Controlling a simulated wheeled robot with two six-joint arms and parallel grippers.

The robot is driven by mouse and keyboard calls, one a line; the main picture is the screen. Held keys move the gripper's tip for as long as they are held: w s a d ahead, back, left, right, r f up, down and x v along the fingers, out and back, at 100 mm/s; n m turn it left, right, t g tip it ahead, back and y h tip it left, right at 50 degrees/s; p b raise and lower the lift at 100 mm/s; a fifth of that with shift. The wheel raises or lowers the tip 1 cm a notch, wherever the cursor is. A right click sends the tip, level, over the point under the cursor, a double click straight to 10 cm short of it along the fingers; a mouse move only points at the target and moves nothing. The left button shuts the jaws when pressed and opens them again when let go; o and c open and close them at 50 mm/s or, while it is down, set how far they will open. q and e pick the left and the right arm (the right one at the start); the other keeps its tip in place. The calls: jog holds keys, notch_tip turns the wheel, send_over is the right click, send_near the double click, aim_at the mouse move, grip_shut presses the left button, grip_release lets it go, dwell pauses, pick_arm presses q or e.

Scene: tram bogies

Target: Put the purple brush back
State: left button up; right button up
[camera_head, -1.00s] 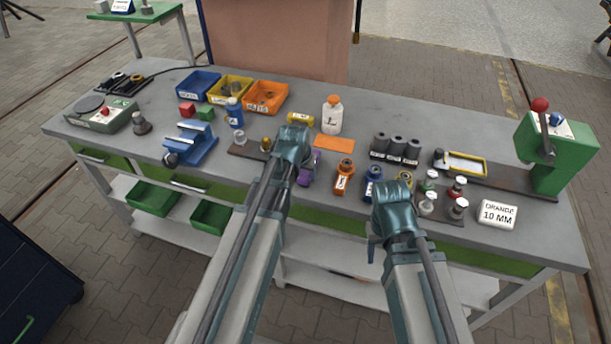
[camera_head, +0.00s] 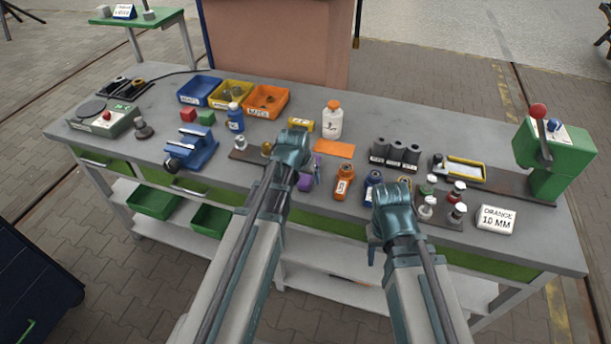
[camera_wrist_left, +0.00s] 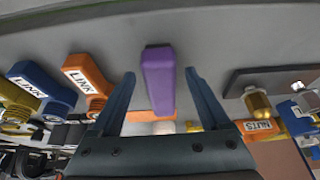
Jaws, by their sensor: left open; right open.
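The purple brush (camera_wrist_left: 158,80) is a small purple block with a dark end. In the left wrist view it lies between the two spread fingers of my left gripper (camera_wrist_left: 160,74), with a gap visible on each side. In the head view the purple brush (camera_head: 304,184) is partly hidden behind my left gripper (camera_head: 308,175), at the front part of the grey bench. My right gripper (camera_head: 374,248) is open and empty near the bench's front edge, left of several small white- and red-topped pieces.
An orange link (camera_head: 344,180) and a blue link (camera_head: 372,184) stand right of the brush. A dark plate (camera_head: 240,155) with a gold knob is to its left. A green press (camera_head: 556,150) stands far right.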

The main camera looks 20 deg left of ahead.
pick_arm(q)
jog(key=p+v, duration=1)
jog(key=v, duration=0.1)
jog(key=s+d+f+m+g+y, duration=0.1)
jog(key=s+d+m+g, duration=0.2)
jog(key=s+d, duration=1)
jog(key=shift+s+d+f+g+y+b, duration=0.3)
jog(key=shift+s+g, duration=0.7)
jog(key=shift+s, duration=0.15)
notch_tip(320, 180, down, 4)
jog(key=b, duration=0.4)
